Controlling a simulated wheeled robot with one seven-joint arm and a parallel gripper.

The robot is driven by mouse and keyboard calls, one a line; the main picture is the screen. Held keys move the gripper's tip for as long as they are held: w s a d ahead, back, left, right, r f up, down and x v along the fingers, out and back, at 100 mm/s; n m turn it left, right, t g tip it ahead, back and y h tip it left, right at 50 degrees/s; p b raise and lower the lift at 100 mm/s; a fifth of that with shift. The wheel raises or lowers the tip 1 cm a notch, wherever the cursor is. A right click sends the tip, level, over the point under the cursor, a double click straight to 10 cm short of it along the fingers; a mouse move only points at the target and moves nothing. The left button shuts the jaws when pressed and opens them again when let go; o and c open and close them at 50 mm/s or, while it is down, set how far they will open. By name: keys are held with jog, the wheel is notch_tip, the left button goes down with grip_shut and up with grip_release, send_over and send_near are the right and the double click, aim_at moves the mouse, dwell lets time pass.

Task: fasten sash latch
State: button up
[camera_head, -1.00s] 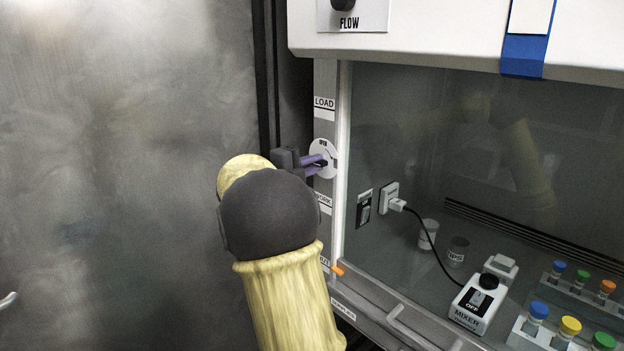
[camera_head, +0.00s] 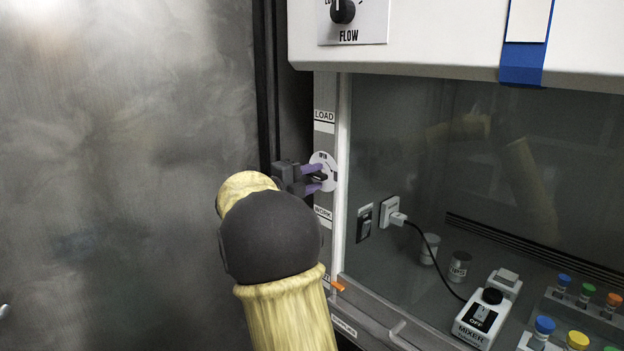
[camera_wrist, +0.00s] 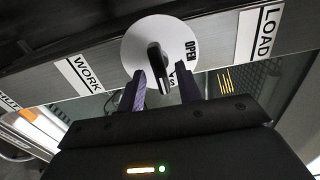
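The sash latch is a white round dial with a black lever, on the grey post left of the glass sash. It shows in the head view (camera_head: 325,160) and in the wrist view (camera_wrist: 150,42), where the word OPEN is readable on its rim. My gripper (camera_head: 316,173) is at the latch, its purple fingers pointing at the dial. In the wrist view my gripper (camera_wrist: 160,85) has its two fingers apart, with the black lever (camera_wrist: 158,66) between them. A gap shows beside the lever, so the fingers do not look closed on it. Part of the dial's lettering is hidden behind the fingers.
LOAD (camera_head: 324,116) and WORK (camera_head: 323,214) labels mark the post above and below the latch. An orange marker (camera_head: 337,286) sits lower. Behind the glass are a mixer (camera_head: 482,318), jars and capped vials. A metal wall (camera_head: 120,150) fills the left.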

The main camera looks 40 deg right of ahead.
jog(key=s+a, duration=0.1)
jog(key=a, duration=1.6)
jog(key=shift+s+a+b, duration=0.2)
jog(key=shift+b, duration=0.25)
